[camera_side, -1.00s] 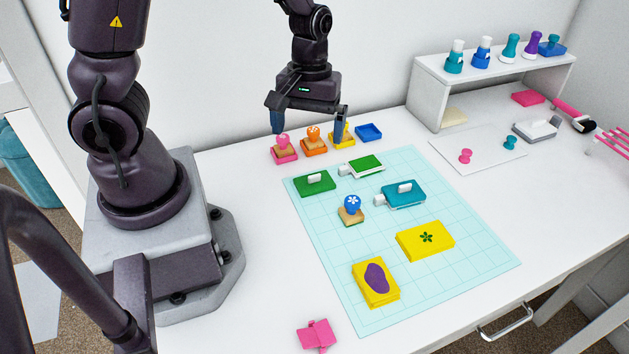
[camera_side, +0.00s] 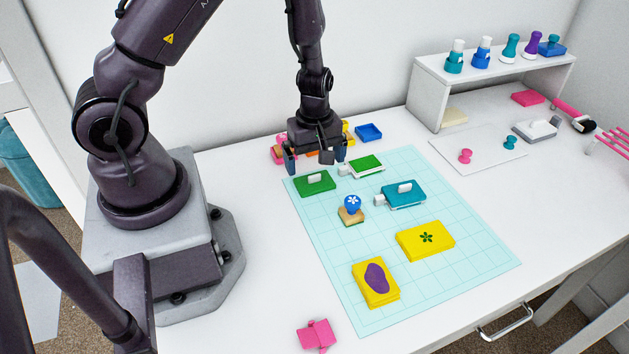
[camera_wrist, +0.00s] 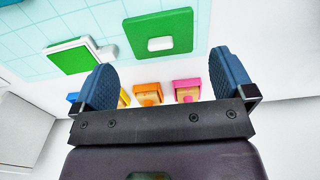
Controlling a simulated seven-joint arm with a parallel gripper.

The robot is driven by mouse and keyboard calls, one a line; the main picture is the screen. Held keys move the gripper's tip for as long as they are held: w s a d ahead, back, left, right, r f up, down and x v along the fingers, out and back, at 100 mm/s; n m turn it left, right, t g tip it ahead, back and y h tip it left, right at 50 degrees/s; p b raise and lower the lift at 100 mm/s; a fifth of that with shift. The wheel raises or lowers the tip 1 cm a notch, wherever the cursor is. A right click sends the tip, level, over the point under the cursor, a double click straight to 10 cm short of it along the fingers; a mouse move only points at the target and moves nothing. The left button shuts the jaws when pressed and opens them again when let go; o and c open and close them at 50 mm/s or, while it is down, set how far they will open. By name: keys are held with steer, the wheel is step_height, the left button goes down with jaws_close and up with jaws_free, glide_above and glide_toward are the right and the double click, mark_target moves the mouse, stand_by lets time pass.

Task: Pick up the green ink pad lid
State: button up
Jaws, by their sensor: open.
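The green ink pad lid (camera_side: 314,184), a flat green block with a small white handle on top, lies at the far left corner of the cutting mat. It also shows at the top of the wrist view (camera_wrist: 177,28), beyond the fingers. The green ink pad (camera_side: 366,163), a green pad in a white base with a tab, lies uncovered to its right and shows at the upper left of the wrist view (camera_wrist: 75,60). My gripper (camera_side: 316,162) is open and empty, above and a little behind the lid, apart from it. Its fingers (camera_wrist: 165,72) point down.
Pink, orange and yellow stamps stand just behind my gripper, partly hidden; the wrist view shows the pink stamp (camera_wrist: 187,90) and orange stamp (camera_wrist: 148,94). A blue lid (camera_side: 369,132) is beside them.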

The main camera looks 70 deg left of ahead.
mark_target(315, 175)
step_height(315, 175, down, 5)
steer(key=c, duration=0.7)
